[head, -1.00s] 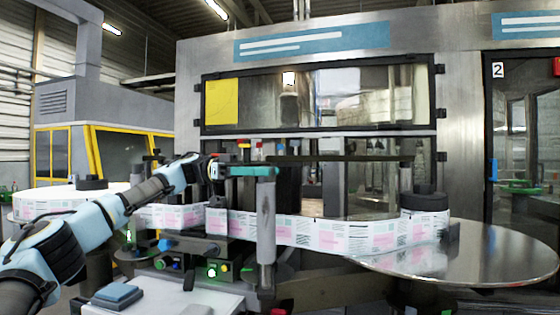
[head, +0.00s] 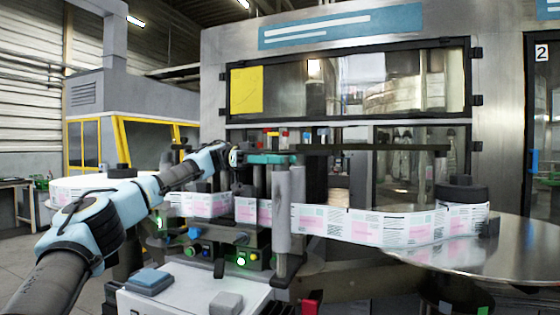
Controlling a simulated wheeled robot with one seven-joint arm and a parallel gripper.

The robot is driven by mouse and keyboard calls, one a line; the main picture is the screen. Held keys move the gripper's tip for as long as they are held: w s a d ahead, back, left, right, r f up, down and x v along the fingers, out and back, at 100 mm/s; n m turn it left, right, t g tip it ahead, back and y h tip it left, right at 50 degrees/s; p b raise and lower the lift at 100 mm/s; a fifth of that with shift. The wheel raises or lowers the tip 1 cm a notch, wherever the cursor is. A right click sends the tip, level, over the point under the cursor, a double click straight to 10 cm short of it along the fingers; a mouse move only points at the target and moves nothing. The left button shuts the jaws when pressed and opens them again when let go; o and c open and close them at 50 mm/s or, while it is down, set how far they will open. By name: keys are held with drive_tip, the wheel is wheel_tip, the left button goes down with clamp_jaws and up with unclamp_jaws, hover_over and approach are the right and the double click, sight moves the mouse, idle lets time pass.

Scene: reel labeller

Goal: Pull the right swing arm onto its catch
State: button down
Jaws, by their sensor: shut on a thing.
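The right swing arm shows in the head view as a teal bar (head: 271,159) with upright grey rollers (head: 290,205) below its right end. My gripper (head: 240,157) is at the bar's left end and is shut on the swing arm there. The fingertips are small and dark against the machine, so the exact grip is hard to make out. The catch cannot be made out. The printed label web (head: 370,227) runs past the rollers to the reel on the right.
A dark-cored reel (head: 462,192) stands on a round steel table (head: 500,258) at right. A control box with lit buttons (head: 222,252) sits under the web. A white cabinet top (head: 190,291) carries a blue pad (head: 149,279). Grey floor shows at left.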

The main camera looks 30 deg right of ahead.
drive_tip(key=shift+c, duration=2.3)
unclamp_jaws()
drive_tip(key=shift+w+a, duration=0.1)
drive_tip(key=shift+w, duration=0.45)
drive_tip(key=p+v, duration=0.5)
drive_tip(key=v, duration=0.4)
drive_tip(key=shift+w+a, duration=0.2)
drive_tip(key=shift+w, duration=0.15)
